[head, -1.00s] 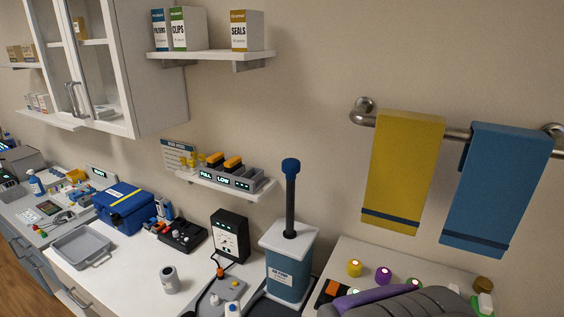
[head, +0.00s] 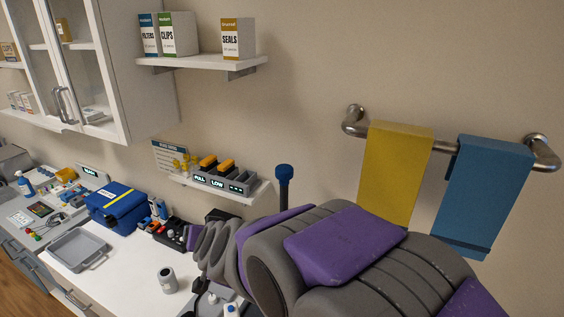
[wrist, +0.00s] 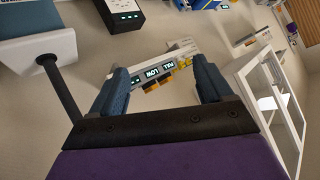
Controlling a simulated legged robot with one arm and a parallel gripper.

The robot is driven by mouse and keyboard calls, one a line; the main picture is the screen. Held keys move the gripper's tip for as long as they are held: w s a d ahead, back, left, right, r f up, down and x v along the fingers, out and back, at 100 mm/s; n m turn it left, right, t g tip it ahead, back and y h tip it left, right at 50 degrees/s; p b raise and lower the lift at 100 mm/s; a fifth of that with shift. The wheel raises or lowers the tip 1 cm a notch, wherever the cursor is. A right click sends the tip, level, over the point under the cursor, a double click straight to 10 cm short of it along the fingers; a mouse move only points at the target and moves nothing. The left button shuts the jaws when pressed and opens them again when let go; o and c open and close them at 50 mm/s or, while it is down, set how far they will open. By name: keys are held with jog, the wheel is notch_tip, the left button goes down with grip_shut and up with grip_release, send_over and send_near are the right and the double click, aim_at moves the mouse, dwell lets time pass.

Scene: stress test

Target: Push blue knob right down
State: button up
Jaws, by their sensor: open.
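The blue knob (head: 284,171) tops a dark upright rod (head: 284,192) in the head view. The rod stands high, and my arm hides the pump below it. In the wrist view, seen upside down, the rod (wrist: 63,92) rises from the pump's white lid (wrist: 52,48), with part of the blue body (wrist: 20,18) in view. The knob does not show there; the rod's end passes behind my gripper's base. My gripper (wrist: 160,66) is open and empty, its fingers well to the right of the rod in that view. My arm hides the gripper in the head view.
A small shelf (head: 215,190) with labelled chargers is left of the knob. A towel rail (head: 350,122) with yellow (head: 395,165) and blue (head: 480,195) towels is at right. The counter holds a grey tray (head: 78,249), a blue case (head: 115,207) and a can (head: 167,279).

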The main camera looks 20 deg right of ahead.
jog(key=w+d+r+m+t+h+p, duration=0.1)
jog(key=w+r+m+t+h, duration=0.1)
jog(key=w, duration=0.2)
jog(key=m+g+h+p, duration=0.2)
jog(key=m+h+p, duration=0.35)
jog(key=h, duration=0.95)
send_near(287, 169)
jog(key=shift+y, duration=0.3)
jog(key=x, duration=0.8)
jog(key=w+f+x, duration=0.1)
jog(key=x, duration=0.3)
jog(key=shift+a+b, duration=0.35)
jog(key=shift+c, duration=0.3)
